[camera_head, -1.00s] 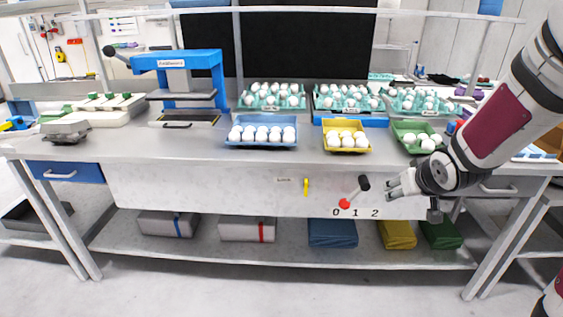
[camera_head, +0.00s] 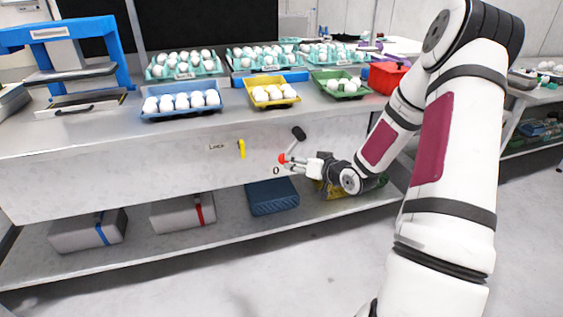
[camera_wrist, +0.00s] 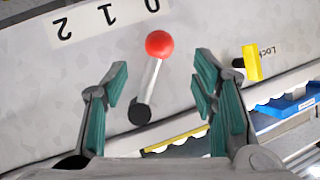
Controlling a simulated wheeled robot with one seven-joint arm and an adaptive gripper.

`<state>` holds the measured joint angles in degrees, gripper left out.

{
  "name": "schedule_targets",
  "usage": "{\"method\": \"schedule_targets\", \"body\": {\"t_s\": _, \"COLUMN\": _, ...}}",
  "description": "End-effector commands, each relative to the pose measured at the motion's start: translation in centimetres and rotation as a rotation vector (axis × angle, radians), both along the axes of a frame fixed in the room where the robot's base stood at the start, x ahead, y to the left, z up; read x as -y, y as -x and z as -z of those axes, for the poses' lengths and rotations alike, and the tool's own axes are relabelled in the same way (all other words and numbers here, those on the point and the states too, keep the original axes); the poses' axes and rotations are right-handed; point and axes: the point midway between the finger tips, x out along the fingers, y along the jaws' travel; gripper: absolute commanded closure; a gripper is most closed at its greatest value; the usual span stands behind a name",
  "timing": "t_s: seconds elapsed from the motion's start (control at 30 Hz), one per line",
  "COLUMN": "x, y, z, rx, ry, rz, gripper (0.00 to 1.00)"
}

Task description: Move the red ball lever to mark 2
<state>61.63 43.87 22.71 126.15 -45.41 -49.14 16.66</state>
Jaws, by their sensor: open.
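The lever has a red ball (camera_wrist: 159,44) on a silver rod, with a black end (camera_wrist: 139,112). In the head view the red ball (camera_head: 282,158) sits at the lower left, close above mark 0 (camera_head: 276,171), and the black end (camera_head: 298,133) is at the upper right. In the wrist view the label strip (camera_wrist: 100,20) shows 0, 1 and 2 upside down. My gripper (camera_wrist: 162,72) is open, its fingers on either side of the rod in the picture, the ball just past the tips. In the head view my gripper (camera_head: 294,165) hides marks 1 and 2. Contact cannot be told.
A yellow lock handle (camera_wrist: 252,63) is beside the lever on the bench front, also in the head view (camera_head: 242,149). Egg trays, including a yellow one (camera_head: 273,101) and a green one (camera_head: 340,94), stand on the bench above. Boxes lie on the lower shelf.

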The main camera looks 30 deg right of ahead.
Motion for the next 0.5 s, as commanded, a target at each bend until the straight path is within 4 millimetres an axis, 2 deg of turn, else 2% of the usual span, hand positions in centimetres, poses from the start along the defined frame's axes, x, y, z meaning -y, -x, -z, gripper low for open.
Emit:
{"method": "schedule_targets", "body": {"t_s": 0.03, "x": -0.1, "y": -1.1, "z": 0.6, "rx": 0.002, "ry": 0.000, "rz": -0.003, "gripper": 0.47}}
{"method": "schedule_targets", "body": {"t_s": 0.2, "x": -0.1, "y": -4.3, "z": 1.8, "rx": 0.001, "ry": 0.001, "rz": -0.002, "gripper": 0.47}}
{"method": "schedule_targets", "body": {"t_s": 0.5, "x": -0.1, "y": -8.4, "z": 3.4, "rx": -0.001, "ry": 0.001, "rz": -0.001, "gripper": 0.47}}
